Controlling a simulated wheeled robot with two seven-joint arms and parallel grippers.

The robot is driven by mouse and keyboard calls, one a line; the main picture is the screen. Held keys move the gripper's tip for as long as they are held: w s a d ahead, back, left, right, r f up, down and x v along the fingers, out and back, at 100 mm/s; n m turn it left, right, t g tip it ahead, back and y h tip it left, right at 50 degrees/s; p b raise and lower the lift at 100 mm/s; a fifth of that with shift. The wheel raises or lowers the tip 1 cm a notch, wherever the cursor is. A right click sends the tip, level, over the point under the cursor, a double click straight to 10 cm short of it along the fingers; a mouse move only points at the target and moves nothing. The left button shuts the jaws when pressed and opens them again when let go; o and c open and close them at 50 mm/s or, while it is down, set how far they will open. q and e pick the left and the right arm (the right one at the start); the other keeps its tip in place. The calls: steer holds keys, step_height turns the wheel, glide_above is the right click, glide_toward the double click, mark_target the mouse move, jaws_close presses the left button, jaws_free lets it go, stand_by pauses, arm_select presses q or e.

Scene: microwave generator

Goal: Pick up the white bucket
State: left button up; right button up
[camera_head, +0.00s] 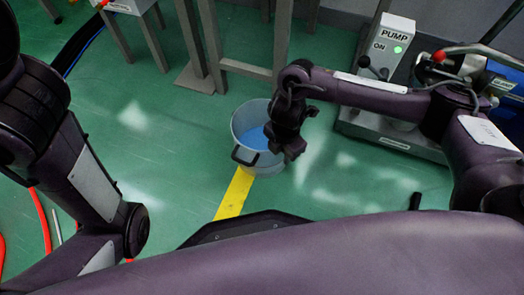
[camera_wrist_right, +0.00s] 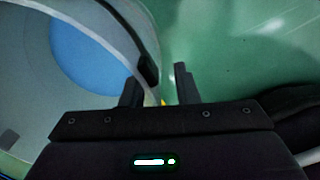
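The white bucket (camera_head: 245,119) stands upright on the green floor, with a blue inside bottom and a dark handle (camera_head: 244,157) at its near rim. My right gripper (camera_head: 290,153) is over the bucket's right side, hiding part of the rim. In the right wrist view, the bucket (camera_wrist_right: 55,100) fills the left side. A dark handle (camera_wrist_right: 143,62) shows on its rim, just beyond the fingers.
A pump unit (camera_head: 391,45) with a green light stands on a grey base (camera_head: 385,131) at the right. Metal stand legs (camera_head: 212,45) rise behind the bucket. A yellow floor stripe (camera_head: 235,194) runs nearby. Red hoses (camera_head: 41,222) lie at the left.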

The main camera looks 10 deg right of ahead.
jaws_close()
steer(key=shift+r, duration=0.1)
stand_by(1.2)
